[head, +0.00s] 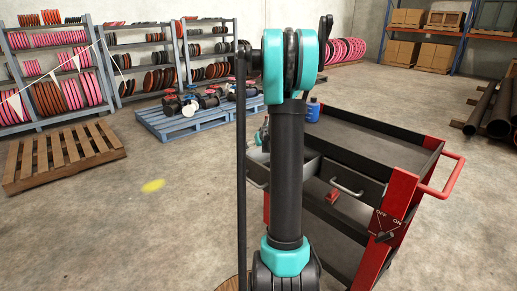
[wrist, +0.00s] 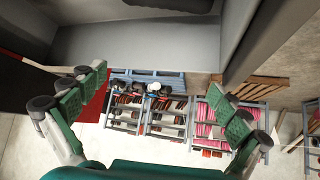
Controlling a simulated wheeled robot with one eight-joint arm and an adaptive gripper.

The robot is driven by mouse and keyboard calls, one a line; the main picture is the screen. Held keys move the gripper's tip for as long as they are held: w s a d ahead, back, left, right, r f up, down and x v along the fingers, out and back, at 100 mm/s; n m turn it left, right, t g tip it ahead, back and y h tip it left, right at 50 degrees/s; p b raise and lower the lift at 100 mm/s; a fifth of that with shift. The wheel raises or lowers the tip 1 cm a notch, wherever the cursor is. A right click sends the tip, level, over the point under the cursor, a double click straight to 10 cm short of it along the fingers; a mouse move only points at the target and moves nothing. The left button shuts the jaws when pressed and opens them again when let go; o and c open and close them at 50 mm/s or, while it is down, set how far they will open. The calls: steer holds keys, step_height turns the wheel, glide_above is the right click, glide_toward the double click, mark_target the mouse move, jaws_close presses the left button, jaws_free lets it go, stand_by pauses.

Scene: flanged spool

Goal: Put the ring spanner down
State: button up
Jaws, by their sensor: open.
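I cannot make out the ring spanner in either view. My gripper (wrist: 157,80) is open in the wrist view, its green-padded fingers wide apart with nothing seen between them. In the head view my arm hides most of it; a small teal and grey part shows just left of the arm, by the cart's drawer. The black and red tool cart (head: 385,145) stands behind and right of my arm. Its grey drawer (head: 300,168) is partly hidden by the arm. A large grey surface (wrist: 130,35) fills the top of the wrist view.
A blue bottle (head: 313,111) stands on the cart top. A red item (head: 333,195) lies lower in the cart. A blue pallet (head: 165,125) with dark fittings, a wooden pallet (head: 62,155) and spool racks (head: 60,75) stand at the left. The floor at front left is clear.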

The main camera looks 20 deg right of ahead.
steer(key=shift+r, duration=0.35)
steer(key=v, duration=1.2)
steer(key=s+a+f+g+y, duration=0.1)
steer(key=s+a+f, duration=0.3)
steer(key=s+a, duration=0.35)
steer(key=s+a+f+g, duration=0.2)
steer(key=s+a+f, duration=0.1)
steer(key=s+a, duration=0.45)
steer(key=s+a+f+g, duration=0.1)
steer(key=s+a+f, duration=0.1)
steer(key=s, duration=0.5)
steer(key=s+a+f, duration=0.3)
steer(key=s+f, duration=0.2)
steer(key=s, duration=0.2)
steer(key=shift+s+a+f+n+g+h, duration=0.3)
steer(key=shift+s+g, duration=0.05)
steer(key=shift+g, duration=0.05)
